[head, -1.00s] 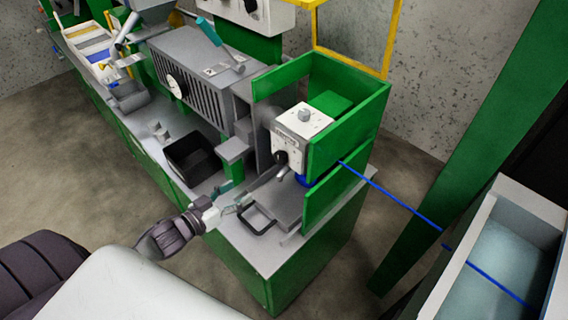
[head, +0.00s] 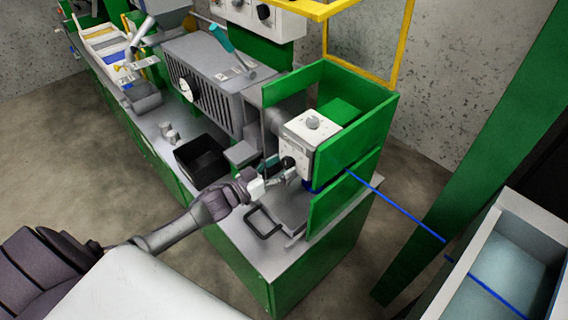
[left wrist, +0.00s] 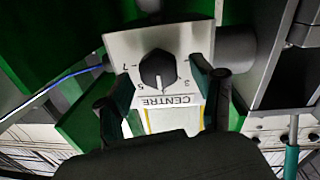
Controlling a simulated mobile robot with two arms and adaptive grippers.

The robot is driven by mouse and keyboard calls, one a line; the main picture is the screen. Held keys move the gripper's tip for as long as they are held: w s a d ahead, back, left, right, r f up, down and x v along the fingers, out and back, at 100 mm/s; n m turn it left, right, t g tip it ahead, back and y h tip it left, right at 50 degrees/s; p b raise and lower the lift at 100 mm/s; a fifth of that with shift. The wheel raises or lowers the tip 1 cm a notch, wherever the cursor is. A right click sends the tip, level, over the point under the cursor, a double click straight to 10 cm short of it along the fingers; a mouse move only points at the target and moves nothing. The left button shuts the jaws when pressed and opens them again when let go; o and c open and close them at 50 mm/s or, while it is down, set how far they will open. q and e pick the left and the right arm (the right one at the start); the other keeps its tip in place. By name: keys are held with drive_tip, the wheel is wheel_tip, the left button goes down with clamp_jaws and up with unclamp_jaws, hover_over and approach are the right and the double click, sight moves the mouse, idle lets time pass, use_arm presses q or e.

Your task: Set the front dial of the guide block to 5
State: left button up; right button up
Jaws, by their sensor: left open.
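The guide block (head: 300,135) is a white box in a green frame, with a grey knob on top. Its front dial is a black knob, partly hidden by my gripper in the head view. In the left wrist view the black dial (left wrist: 158,68) shows clearly on the white face, above an upside-down CENTRE label. Its white pointer line points down in the picture, between the marks 5 and 3. My left gripper (head: 280,172) is open at the block's front. Its teal-lined fingertips (left wrist: 161,80) lie on either side of the dial, seemingly not touching it. My right gripper is not seen.
A blue cable (head: 395,206) runs from the green frame to a water trough (head: 500,265) at right. A black bin (head: 201,160) and a grey slotted machine (head: 205,85) stand left.

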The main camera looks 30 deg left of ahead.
use_arm(q)
drive_tip(key=shift+w+d, duration=0.3)
drive_tip(key=shift+w, duration=0.3)
drive_tip(key=c, duration=1.1)
drive_tip(key=shift+m, duration=0.4)
drive_tip(key=m, duration=0.3)
drive_tip(key=shift+m+p, duration=0.3)
drive_tip(key=shift+p, duration=0.05)
drive_tip(key=m, duration=0.4)
drive_tip(key=shift+s, duration=0.1)
drive_tip(key=shift+d, duration=0.1)
